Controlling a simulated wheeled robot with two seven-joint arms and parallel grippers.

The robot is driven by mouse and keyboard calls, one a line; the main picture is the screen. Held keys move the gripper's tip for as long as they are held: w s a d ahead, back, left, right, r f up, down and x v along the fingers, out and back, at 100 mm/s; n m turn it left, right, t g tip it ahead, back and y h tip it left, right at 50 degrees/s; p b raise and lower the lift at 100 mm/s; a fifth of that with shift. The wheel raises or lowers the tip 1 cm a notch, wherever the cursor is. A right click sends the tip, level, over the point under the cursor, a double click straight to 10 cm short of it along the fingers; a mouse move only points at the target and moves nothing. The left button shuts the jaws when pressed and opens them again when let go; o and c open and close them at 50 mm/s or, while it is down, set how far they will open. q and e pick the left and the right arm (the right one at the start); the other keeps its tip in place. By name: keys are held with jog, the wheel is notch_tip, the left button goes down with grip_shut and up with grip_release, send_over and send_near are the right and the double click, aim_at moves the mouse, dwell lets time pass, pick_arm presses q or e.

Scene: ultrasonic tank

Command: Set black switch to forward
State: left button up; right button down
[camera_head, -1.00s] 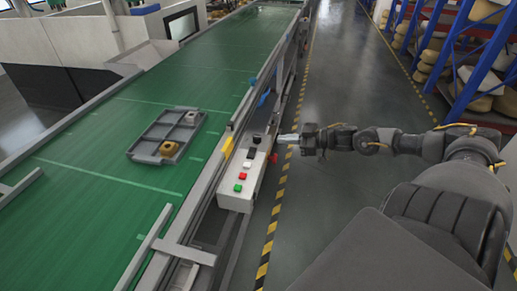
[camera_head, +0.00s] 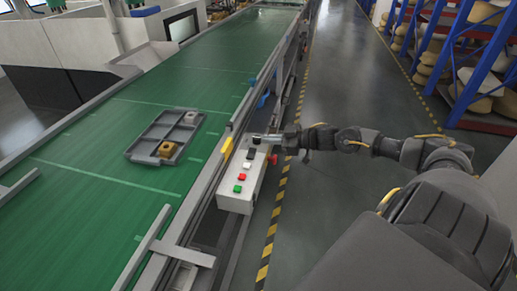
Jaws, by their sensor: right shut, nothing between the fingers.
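The white control box (camera_head: 233,203) is fixed along the right side of the conveyor. A black switch (camera_head: 251,154) is on its top face, in the far part of the box. A second dark knob (camera_head: 256,141) is just beyond it, at my right fingertips and partly hard to make out. My right gripper (camera_head: 263,138) comes in from the right with its fingers shut and empty, over the far end of the box. I cannot tell whether the fingertips touch the knob, or how the switch is turned. My left gripper is out of view.
White, red (camera_head: 242,177) and green (camera_head: 238,188) buttons line the near part of the box. A red knob (camera_head: 273,158) is on its right side. A grey tray (camera_head: 146,152) with two small parts lies on the green conveyor (camera_head: 110,195). The aisle on the right is clear.

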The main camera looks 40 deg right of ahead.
aim_at(259, 154)
jog(key=x, duration=0.4)
jog(key=shift+w+r+p, duration=0.1)
jog(key=shift+r+p, duration=0.05)
jog(key=shift+p, duration=0.15)
jog(key=f, duration=0.3)
jog(key=shift+w+f+p, duration=0.2)
jog(key=shift+p, duration=0.1)
jog(key=shift+d+f, duration=0.1)
jog(key=shift+f, duration=0.4)
jog(key=shift+d+f+m, duration=0.15)
jog(key=shift+f+m, duration=0.25)
jog(key=shift+r, duration=0.15)
jog(key=r+p, duration=0.3)
jog(key=r, duration=0.1)
jog(key=shift+w+d, duration=0.25)
jog(key=b+v, duration=0.1)
jog(key=v, duration=0.9)
jog(key=shift+w+d, duration=0.2)
jog(key=shift+d, duration=0.15)
